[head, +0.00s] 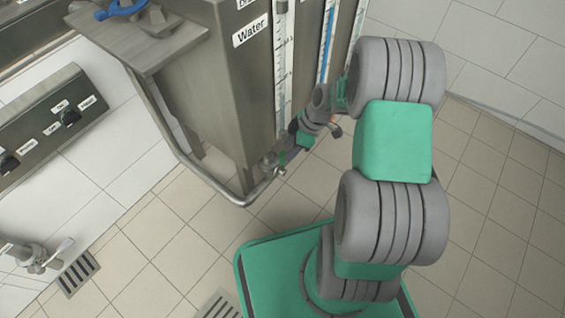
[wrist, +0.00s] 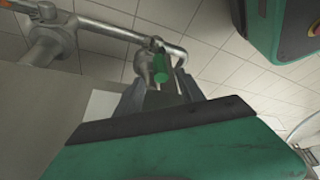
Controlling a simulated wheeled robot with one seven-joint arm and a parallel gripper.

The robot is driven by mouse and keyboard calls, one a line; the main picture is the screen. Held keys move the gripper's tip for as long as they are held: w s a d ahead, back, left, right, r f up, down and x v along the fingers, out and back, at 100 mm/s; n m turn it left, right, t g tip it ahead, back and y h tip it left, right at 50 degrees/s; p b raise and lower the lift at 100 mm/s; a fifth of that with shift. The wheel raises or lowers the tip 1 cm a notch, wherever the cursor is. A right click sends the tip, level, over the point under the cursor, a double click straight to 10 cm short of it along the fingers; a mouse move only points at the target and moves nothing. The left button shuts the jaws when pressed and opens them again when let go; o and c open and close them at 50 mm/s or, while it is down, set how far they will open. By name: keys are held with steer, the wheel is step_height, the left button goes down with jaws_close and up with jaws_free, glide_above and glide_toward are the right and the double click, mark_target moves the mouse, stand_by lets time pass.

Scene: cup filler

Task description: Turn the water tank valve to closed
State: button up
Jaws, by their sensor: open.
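The steel water tank (head: 212,90), labelled "Water", stands at upper middle in the head view. Its metal valve (head: 270,167) sits low on the tank's right side, by the pipe rail. In the wrist view the valve (wrist: 143,65) has a green handle (wrist: 160,70). My gripper (wrist: 160,88) is open, with its two fingers apart on either side of the handle's near end. I cannot tell whether a finger touches it.
A bent steel pipe rail (head: 185,160) runs round the tank's foot, close to the valve. A control panel (head: 45,125) with knobs is on the left wall. A tap (head: 35,258) and floor drain (head: 77,273) are lower left. Tiled floor (head: 180,250) is clear in front.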

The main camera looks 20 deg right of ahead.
mark_target(282, 157)
steer(key=b+x, duration=0.2)
steer(key=x, duration=0.4)
steer(key=shift+a+f+b, duration=0.1)
steer(key=shift+f+b, duration=0.2)
steer(key=shift+b, duration=0.05)
steer(key=shift+r, duration=0.1)
jaws_close()
stand_by(0.8)
